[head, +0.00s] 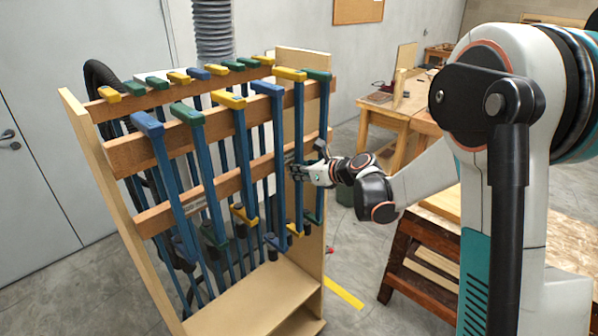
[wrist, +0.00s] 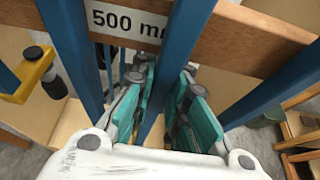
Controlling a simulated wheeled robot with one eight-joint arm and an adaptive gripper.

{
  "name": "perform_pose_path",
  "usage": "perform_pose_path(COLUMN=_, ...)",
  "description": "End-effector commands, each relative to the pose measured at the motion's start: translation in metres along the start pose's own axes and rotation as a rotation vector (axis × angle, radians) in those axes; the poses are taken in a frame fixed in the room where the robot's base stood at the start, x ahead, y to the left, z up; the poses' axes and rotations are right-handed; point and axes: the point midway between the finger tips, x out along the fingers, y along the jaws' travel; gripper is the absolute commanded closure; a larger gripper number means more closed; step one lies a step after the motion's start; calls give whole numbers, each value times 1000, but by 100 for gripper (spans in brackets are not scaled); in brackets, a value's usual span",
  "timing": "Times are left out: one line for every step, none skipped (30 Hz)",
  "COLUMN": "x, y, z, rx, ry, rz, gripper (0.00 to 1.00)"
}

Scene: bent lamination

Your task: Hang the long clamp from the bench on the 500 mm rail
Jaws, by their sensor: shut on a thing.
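The long clamp (head: 299,120) has a blue bar, a yellow head at the top and a yellow lower jaw. It stands upright at the right end of the rack, with its head at the upper front rail. I cannot tell whether the head rests on the rail. My gripper (head: 296,171) is shut on the bar at mid-height. In the wrist view the blue bar (wrist: 184,45) passes between the teal finger pads of my gripper (wrist: 160,95). The wooden rail (wrist: 245,38) behind the bar carries a "500 mm" label (wrist: 125,22), partly covered by the bar.
Other clamps hang close on both sides: a blue-headed one (head: 268,89) to the left and a green-headed one (head: 325,110) to the right. The rack's base shelf (head: 250,295) lies below. A workbench (head: 425,255) stands at the right, with open floor between.

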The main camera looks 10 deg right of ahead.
Motion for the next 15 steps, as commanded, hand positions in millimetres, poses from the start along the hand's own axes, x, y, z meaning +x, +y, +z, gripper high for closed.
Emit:
perform_pose_path(x=0, y=0, z=1, rx=1, ry=-1, rz=0, gripper=100)
perform_pose_path(x=0, y=0, z=1, rx=1, ry=-1, rz=0, gripper=100)
perform_pose_path(x=0, y=0, z=1, rx=1, ry=-1, rz=0, gripper=100)
perform_pose_path(x=0, y=0, z=1, rx=1, ry=-1, rz=0, gripper=100)
perform_pose_path(x=0, y=0, z=0, rx=1, ry=-1, rz=0, gripper=100)
perform_pose_path(x=0, y=0, z=0, rx=1, ry=-1, rz=0, gripper=100)
perform_pose_path(x=0, y=0, z=0, rx=1, ry=-1, rz=0, gripper=100)
perform_pose_path(x=0, y=0, z=0, rx=1, ry=-1, rz=0, gripper=100)
perform_pose_path(x=0, y=0, z=0, rx=1, ry=-1, rz=0, gripper=100)
perform_pose_path(x=0, y=0, z=-1, rx=1, ry=-1, rz=0, gripper=100)
perform_pose_path(x=0, y=0, z=-1, rx=1, ry=-1, rz=0, gripper=100)
perform_pose_path(x=1, y=0, z=-2, rx=1, ry=-1, rz=0, gripper=100)
perform_pose_path(x=1, y=0, z=-2, rx=1, ry=-1, rz=0, gripper=100)
perform_pose_path(x=1, y=0, z=-3, rx=1, ry=-1, rz=0, gripper=100)
perform_pose_path(x=1, y=0, z=-4, rx=1, ry=-1, rz=0, gripper=100)
